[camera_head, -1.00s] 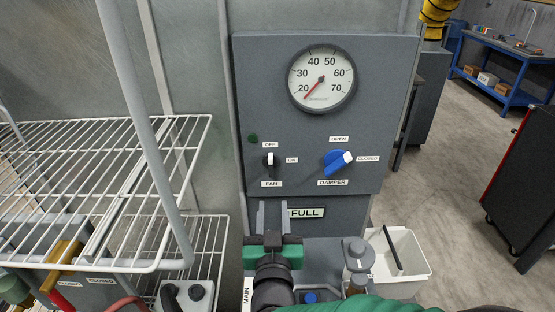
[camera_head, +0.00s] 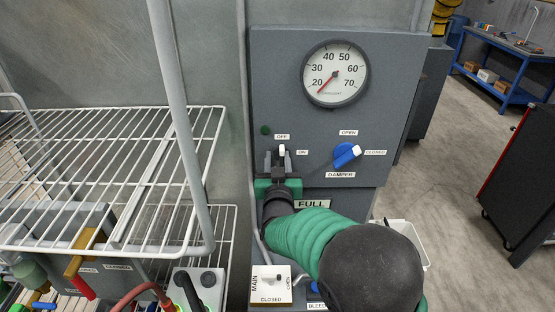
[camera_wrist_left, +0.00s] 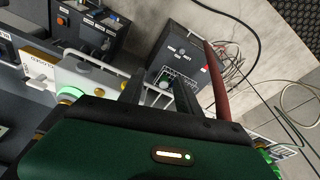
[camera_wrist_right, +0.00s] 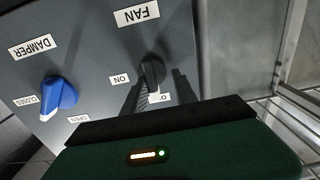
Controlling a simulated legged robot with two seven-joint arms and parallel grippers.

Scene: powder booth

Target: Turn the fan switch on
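The fan switch (camera_head: 282,150) is a small dark knob with a white tip on the grey panel. Its tip points up toward the OFF label (camera_head: 282,136); the ON label (camera_head: 302,152) is to its right. My right gripper (camera_head: 278,160) is at the switch, fingers apart. In the right wrist view the switch (camera_wrist_right: 152,72) stands between and just beyond the open fingertips (camera_wrist_right: 158,82); I cannot tell whether they touch it. The FAN label is hidden in the head view. My left gripper (camera_wrist_left: 158,88) shows only in the left wrist view, open and empty.
A round gauge (camera_head: 335,74) is above, needle near 20. A dark green lamp (camera_head: 265,130) is at upper left. A white wire rack (camera_head: 100,190) stands close on the left.

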